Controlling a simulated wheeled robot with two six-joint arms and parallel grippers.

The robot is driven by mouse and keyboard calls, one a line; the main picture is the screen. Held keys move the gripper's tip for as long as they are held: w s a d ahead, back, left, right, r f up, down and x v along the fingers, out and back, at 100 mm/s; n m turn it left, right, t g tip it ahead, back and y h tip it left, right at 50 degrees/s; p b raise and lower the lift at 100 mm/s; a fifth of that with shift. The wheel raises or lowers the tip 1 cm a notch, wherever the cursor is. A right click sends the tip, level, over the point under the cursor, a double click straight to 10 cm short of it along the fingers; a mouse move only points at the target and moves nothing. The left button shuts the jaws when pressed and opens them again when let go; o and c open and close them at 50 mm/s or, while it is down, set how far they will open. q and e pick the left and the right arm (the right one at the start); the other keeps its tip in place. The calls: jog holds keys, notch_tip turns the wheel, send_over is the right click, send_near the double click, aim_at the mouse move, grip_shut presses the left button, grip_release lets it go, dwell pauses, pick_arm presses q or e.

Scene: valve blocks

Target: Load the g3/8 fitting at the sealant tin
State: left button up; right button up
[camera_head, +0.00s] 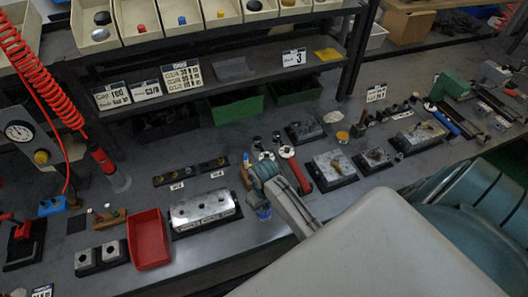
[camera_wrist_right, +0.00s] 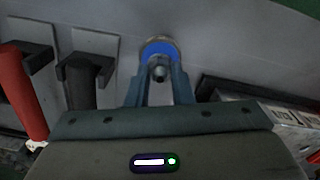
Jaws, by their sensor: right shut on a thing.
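My right gripper (camera_head: 262,203) hangs low over the bench, between a silver valve block (camera_head: 203,208) and a red-handled wrench (camera_head: 299,176). In the right wrist view its fingers (camera_wrist_right: 159,88) are shut on a fitting (camera_wrist_right: 159,70) with a dark hex stub and a blue ring. The blue of the fitting also shows below the gripper in the head view (camera_head: 263,213). I cannot read its size or tell whether it touches the bench. A round yellow-orange tin (camera_head: 342,136), perhaps the sealant tin, stands further back to the right. My left gripper is not in view.
A red tray (camera_head: 149,240) stands left of the silver block. A dark strip with several small parts (camera_head: 190,171) lies behind it. More valve blocks (camera_head: 333,168) stand to the right. A shelf with bins (camera_head: 160,20) and label cards (camera_head: 181,77) spans the back.

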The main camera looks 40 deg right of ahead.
grip_shut()
jog(key=shift+r, duration=3.45)
